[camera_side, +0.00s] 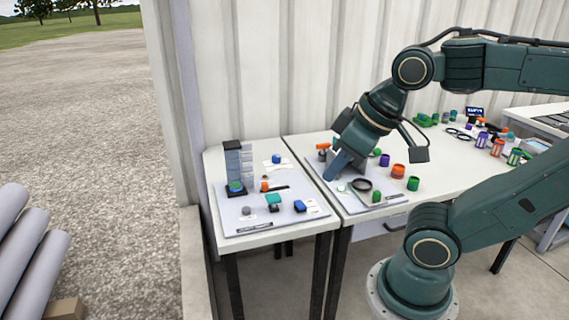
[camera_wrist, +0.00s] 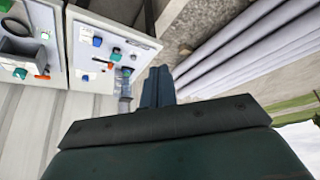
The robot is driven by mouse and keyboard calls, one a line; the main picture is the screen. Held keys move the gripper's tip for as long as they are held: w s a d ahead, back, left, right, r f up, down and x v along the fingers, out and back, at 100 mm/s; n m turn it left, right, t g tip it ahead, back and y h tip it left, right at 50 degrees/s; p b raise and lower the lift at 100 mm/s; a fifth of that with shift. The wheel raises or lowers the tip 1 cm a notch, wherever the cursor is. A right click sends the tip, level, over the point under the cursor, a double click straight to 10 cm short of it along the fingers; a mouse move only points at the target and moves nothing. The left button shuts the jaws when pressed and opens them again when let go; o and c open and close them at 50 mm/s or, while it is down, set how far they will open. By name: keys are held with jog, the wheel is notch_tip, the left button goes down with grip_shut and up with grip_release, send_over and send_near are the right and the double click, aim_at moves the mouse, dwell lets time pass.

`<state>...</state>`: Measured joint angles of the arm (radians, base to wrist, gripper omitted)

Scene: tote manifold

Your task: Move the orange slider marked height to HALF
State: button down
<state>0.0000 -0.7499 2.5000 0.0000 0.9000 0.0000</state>
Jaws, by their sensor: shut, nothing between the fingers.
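A small orange slider knob (camera_side: 264,186) sits beside a dark slot on the left board, close to the grey tower. It also shows as an orange spot in the wrist view (camera_wrist: 109,65). Its marking is too small to read, so I cannot confirm that it says height, and I cannot make out a HALF mark. My gripper (camera_side: 331,177) is shut and empty, above the left part of the right-hand board, to the right of the slider and apart from it. Its closed fingers (camera_wrist: 158,70) also show in the wrist view.
On the left board are a grey tower (camera_side: 239,160), a teal block (camera_side: 273,199) and blue knobs (camera_side: 299,206). A second orange part (camera_side: 323,146), a dark ring (camera_side: 361,184) and several coloured cylinders stand on the right table. A corrugated wall (camera_side: 260,70) rises behind.

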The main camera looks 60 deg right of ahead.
dwell(0.4)
jog(key=c, duration=1.3)
grip_release()
jog(key=shift+w+r, duration=0.15)
jog(key=shift+w, duration=0.05)
jog(key=w+d+r+m+g, duration=0.1)
jog(key=w+d+m, duration=0.1)
jog(key=w+d, duration=0.35)
jog(key=w+d+m+g, duration=0.1)
jog(key=w+d, duration=0.1)
jog(key=w, duration=0.6)
jog(key=w+d+r+m+g, duration=0.1)
jog(key=w+d+m, duration=0.15)
jog(key=w, duration=0.45)
jog(key=w+d+f+m+g, duration=0.1)
jog(key=w+d+f, duration=0.2)
jog(key=d+f, duration=0.2)
jog(key=w+d+f+m, duration=0.1)
jog(key=w+d+f, duration=0.3)
jog(key=d+f, duration=0.2)
jog(key=w+d+f+m+g, duration=0.1)
jog(key=w+d+f, duration=0.3)
jog(key=d+f, duration=0.2)
jog(key=shift+d+m+g, duration=0.25)
jog(key=shift+d+g, duration=0.05)
jog(key=shift+d, duration=0.55)
jog(key=shift+f, duration=0.15)
